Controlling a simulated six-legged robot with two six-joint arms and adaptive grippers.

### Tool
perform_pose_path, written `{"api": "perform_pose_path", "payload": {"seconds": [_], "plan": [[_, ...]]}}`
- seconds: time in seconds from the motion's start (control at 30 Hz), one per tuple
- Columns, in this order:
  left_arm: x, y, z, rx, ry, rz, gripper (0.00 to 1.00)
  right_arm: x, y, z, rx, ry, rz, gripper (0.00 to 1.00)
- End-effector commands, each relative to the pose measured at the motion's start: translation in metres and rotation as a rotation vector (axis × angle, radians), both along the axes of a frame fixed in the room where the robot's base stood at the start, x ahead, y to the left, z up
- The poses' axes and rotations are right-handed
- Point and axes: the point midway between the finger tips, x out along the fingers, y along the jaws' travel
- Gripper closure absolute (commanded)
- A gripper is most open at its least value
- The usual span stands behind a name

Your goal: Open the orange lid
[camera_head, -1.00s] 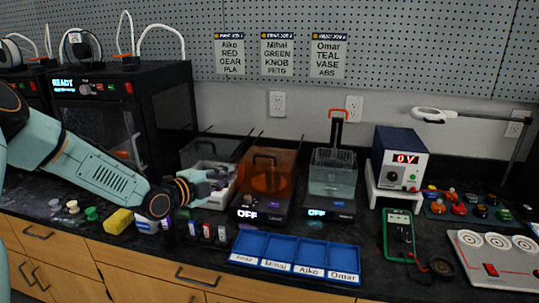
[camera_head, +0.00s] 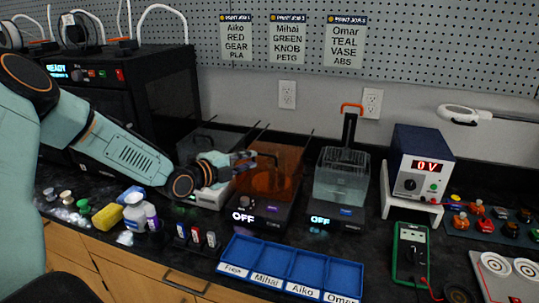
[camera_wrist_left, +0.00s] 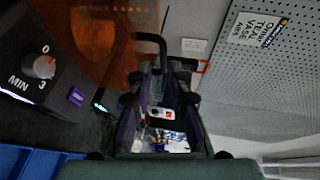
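The orange see-through lid (camera_head: 268,180) sits on a black unit with a lit OFF sign (camera_head: 243,217), and looks shut. It also shows at the upper left of the left wrist view (camera_wrist_left: 105,30). Its dark loop handle (camera_wrist_left: 150,38) sticks out just ahead of my left fingertips. My left gripper (camera_head: 245,161) is at the lid's front left, close to the handle. In the left wrist view its two fingers (camera_wrist_left: 160,82) stand apart, with the handle's end near or between the tips. Contact is unclear. My right gripper is not in view.
A grey-lidded unit (camera_head: 205,196) is left of the orange one, and a clear tank (camera_head: 340,180) with an orange-topped handle is right. A blue labelled tray (camera_head: 290,268) lies in front. Small bottles (camera_head: 135,212) and a yellow sponge (camera_head: 107,219) lie at front left.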

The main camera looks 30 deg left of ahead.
Motion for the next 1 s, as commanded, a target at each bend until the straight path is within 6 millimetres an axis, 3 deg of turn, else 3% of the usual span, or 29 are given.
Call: {"api": "perform_pose_path", "payload": {"seconds": [0.17, 0.7, 1.0], "plan": [[0.009, -0.002, -0.005, 0.004, 0.002, -0.001, 0.81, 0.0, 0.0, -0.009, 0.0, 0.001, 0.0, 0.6], [0.067, -0.014, -0.015, 0.002, 0.001, -0.002, 0.81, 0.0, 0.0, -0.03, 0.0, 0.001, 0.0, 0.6], [0.074, -0.015, -0.015, -0.001, 0.0, -0.001, 0.81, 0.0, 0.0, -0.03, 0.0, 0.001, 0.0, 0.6]]}}
